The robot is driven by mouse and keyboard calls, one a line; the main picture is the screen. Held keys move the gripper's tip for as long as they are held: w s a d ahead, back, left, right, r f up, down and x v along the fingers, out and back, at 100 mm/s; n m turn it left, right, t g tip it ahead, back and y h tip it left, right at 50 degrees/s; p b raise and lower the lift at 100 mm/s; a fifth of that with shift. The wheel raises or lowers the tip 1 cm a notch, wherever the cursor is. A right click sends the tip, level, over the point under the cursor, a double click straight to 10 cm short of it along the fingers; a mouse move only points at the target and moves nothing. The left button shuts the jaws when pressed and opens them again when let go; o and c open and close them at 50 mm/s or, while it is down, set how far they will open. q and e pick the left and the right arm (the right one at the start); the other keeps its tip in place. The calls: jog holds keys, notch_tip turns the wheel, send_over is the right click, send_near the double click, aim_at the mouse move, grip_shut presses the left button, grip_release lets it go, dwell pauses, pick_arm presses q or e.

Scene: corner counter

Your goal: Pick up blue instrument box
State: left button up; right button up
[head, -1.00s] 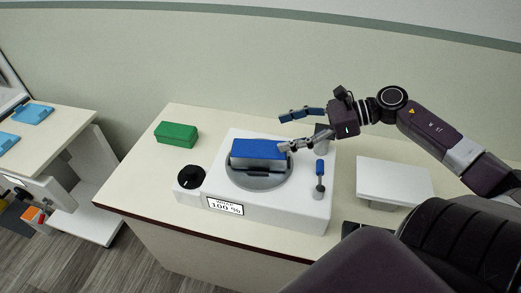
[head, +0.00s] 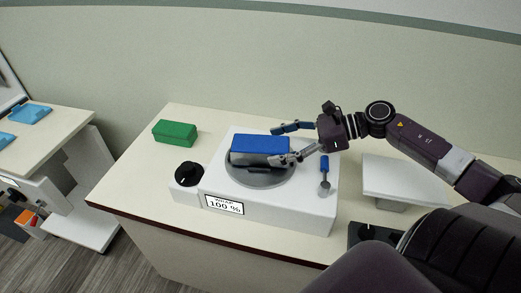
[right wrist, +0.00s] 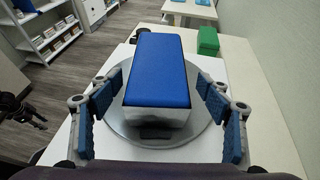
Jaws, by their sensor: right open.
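The blue instrument box (head: 259,150) has a blue lid and a shiny metal lower part. It rests on the round grey plate (head: 262,181) of a white device (head: 275,205). My right gripper (head: 281,143) is open, at the right end of the box, with one finger on the far side and one on the near side. In the right wrist view the box (right wrist: 162,72) lies between the two open fingers (right wrist: 160,115), with a gap on each side.
A green box (head: 175,132) stands at the back left of the counter. The device has a black knob (head: 188,174), a "100 %" display (head: 224,205) and a blue-tipped lever (head: 324,172). A raised white plate (head: 403,178) is to the right.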

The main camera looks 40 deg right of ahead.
aim_at(264, 147)
jog(key=shift+w+a+p, duration=0.35)
jog(key=shift+a, duration=0.1)
jog(key=p+x, duration=0.1)
jog(key=x, duration=0.2)
jog(key=shift+s, duration=0.1)
jog(key=shift+w+a+f, duration=0.25)
jog(key=shift+a+f, duration=0.1)
jog(key=c, duration=1.7)
jog(key=shift+r, duration=0.1)
jog(key=shift+c, duration=0.5)
